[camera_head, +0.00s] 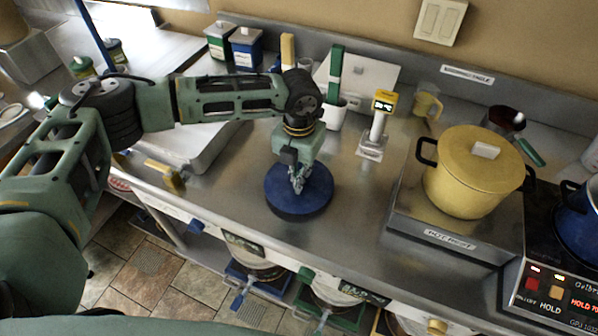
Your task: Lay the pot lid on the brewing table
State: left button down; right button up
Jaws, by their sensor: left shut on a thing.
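The blue round pot lid (318,203) is under my left gripper (298,182), over the steel brewing table (362,212) near its front edge. The gripper points down and is shut on the lid at its middle, where the fingers hide the knob. The lid looks about level and low; I cannot tell whether it touches the table. A blue pot (577,222) is cut off by the right edge on the dark hob. My right gripper is not in view.
A yellow lidded pot (462,190) stands on a labelled plate to the right. A thermometer display (378,125) and a white cup (333,115) stand behind the lid. Below the front edge are buckets with taps. Bare steel lies right of the lid.

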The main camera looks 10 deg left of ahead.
pick_arm(q)
jog(key=shift+f, duration=0.6)
jog(key=shift+f, duration=0.25)
jog(key=c, duration=1.9)
grip_release()
jog(key=shift+r, duration=0.1)
jog(key=shift+o, duration=0.2)
